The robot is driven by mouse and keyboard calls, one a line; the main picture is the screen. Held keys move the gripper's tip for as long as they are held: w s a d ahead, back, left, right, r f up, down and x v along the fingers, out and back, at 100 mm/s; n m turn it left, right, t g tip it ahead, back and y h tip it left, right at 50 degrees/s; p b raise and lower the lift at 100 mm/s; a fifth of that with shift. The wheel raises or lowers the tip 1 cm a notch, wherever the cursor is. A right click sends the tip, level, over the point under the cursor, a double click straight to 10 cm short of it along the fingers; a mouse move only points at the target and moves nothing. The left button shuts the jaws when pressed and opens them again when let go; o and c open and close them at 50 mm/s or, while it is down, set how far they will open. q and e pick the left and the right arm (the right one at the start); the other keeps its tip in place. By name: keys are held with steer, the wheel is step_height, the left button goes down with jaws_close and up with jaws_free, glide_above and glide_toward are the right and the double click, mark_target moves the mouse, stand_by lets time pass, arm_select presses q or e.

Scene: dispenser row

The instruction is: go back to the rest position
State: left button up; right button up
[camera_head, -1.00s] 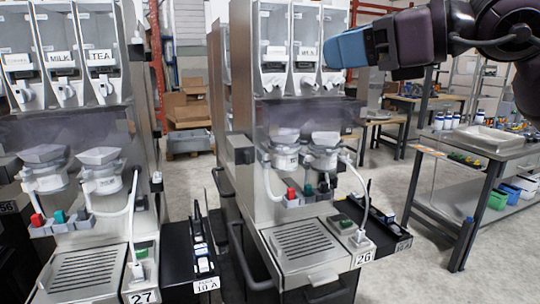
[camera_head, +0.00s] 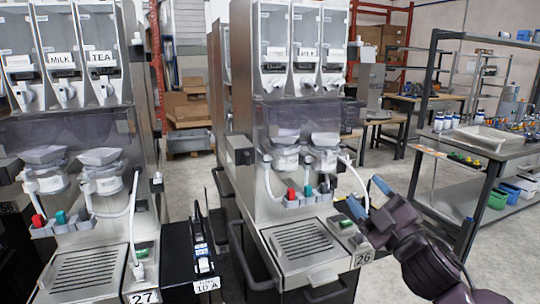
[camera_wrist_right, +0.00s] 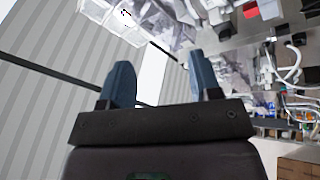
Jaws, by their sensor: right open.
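My right gripper (camera_head: 367,197) is low at the right of the dispenser labelled 26, in front of its right side from the head camera. Its two blue fingers are apart with nothing between them. The right wrist view also shows the open fingers (camera_wrist_right: 160,78), with blurred machine parts beyond them. My purple right arm runs down toward the bottom right of the head view. It hides part of the side shelf of dispenser 26 (camera_head: 298,180). My left gripper is not in view.
Dispenser 27 (camera_head: 85,170) stands at the left, with a black side shelf (camera_head: 180,250) beside it. A workbench (camera_head: 490,140) with a grey tray (camera_head: 488,137) and several bottles is at the right. Cardboard boxes (camera_head: 188,108) are at the back. Grey floor is free between dispenser 26 and the bench.

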steer(key=s+d+f+m+g+h, duration=0.2)
steer(key=s+f+m, duration=0.2)
steer(key=f, duration=0.7)
steer(key=s+d+f+m+g+h, duration=0.2)
steer(key=s+f, duration=0.5)
steer(key=f, duration=0.4)
steer(key=s+d+f+m+g+h, duration=0.2)
steer(key=s+f+m+h, duration=0.2)
steer(key=f, duration=0.7)
steer(key=s+m, duration=0.1)
steer(key=m, duration=0.1)
steer(key=shift+s+d+m, duration=0.25)
steer(key=shift+m, duration=0.15)
steer(key=s+f+g, duration=0.1)
steer(key=s+f, duration=0.1)
steer(key=s, duration=0.2)
steer(key=s+d+f+m+g+h, duration=0.1)
steer(key=s+f, duration=0.2)
steer(key=s, duration=0.2)
steer(key=s+f+m+g, duration=0.1)
steer(key=s+f, duration=0.2)
steer(key=s, duration=0.1)
steer(key=shift+s+d+f+h, duration=0.25)
steer(key=shift+s+d+h, duration=0.05)
steer(key=shift+s+d, duration=0.1)
